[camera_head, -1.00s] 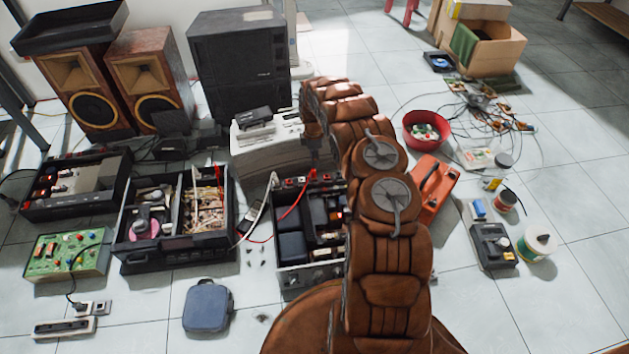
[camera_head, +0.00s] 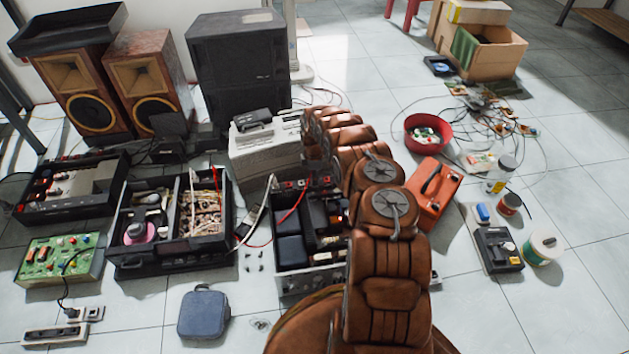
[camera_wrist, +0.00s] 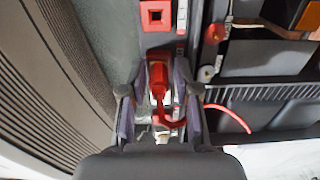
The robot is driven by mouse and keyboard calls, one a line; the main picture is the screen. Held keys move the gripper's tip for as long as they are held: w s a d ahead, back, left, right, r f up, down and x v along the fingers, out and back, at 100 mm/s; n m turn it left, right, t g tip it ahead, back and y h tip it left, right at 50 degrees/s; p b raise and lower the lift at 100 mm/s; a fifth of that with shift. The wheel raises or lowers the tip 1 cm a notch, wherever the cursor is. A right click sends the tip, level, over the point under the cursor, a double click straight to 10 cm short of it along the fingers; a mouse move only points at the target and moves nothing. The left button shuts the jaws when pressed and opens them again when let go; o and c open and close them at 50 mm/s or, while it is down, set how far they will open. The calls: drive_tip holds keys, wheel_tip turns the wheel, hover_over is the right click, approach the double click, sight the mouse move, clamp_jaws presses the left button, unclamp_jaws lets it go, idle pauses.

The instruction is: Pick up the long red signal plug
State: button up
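A red signal plug (camera_wrist: 157,76) with a red lead curving from its lower end is in the middle of the wrist view. My gripper (camera_wrist: 160,97) is open around it, one finger to the left and one to the right, with gaps beside the plug.
An open black chassis (camera_head: 290,247) with compartments stands beside my arm, with a red wire near it. A pale box (camera_head: 262,155) is behind it. A red toolbox (camera_head: 436,190) and red bowl (camera_head: 427,131) lie to the right. Bare floor shows at front right.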

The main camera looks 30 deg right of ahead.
clamp_jaws()
idle(0.3)
